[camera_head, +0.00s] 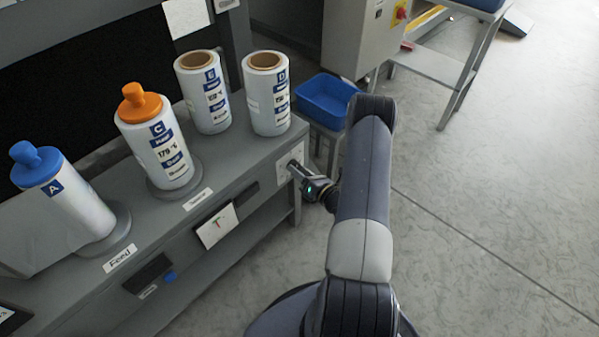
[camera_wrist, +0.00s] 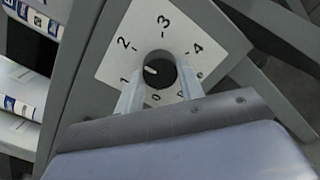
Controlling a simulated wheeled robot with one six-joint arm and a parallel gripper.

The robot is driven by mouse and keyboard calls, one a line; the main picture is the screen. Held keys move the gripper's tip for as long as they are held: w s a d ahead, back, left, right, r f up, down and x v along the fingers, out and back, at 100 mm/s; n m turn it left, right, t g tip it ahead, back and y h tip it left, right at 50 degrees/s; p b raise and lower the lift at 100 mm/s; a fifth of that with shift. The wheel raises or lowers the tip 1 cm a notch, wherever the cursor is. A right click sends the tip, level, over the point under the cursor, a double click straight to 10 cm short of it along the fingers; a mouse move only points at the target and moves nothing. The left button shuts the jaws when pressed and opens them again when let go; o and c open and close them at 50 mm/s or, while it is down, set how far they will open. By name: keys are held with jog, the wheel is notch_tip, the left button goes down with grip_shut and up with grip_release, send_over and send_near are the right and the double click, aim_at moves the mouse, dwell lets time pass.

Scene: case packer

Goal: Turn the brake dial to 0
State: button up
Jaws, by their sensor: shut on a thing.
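The brake dial (camera_wrist: 160,72) is a round black knob on a white plate (camera_wrist: 112,58) with digits around it, seen in the wrist view. Its white pointer mark points left, between 1 and 2 and closer to 1. The 3 is at the top and the 4 at upper right.
The grey bench (camera_head: 232,172) carries several film rolls, two with coloured caps: orange (camera_head: 139,104) and blue (camera_head: 36,163). A blue bin (camera_head: 326,98) stands behind my gripper, near a grey cabinet (camera_head: 352,40). The floor to the right is open.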

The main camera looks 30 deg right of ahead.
jog(key=shift+d+f+n+y+b, duration=0.1)
jog(key=shift+n+y+b, duration=0.4)
jog(key=shift+n+b, duration=5.35)
jog(key=shift+d+n+y+b, duration=0.1)
jog(key=shift+n+y+b, duration=0.4)
jog(key=shift+n+b, duration=5.35)
jog(key=shift+n+p, duration=0.45)
jog(key=shift+n, duration=0.25)
jog(key=o, duration=1)
jog(key=shift+w, duration=0.1)
jog(key=p+v, duration=0.2)
jog(key=v, duration=0.9)
jog(key=shift+p, duration=0.35)
jog(key=shift+w, duration=0.1)
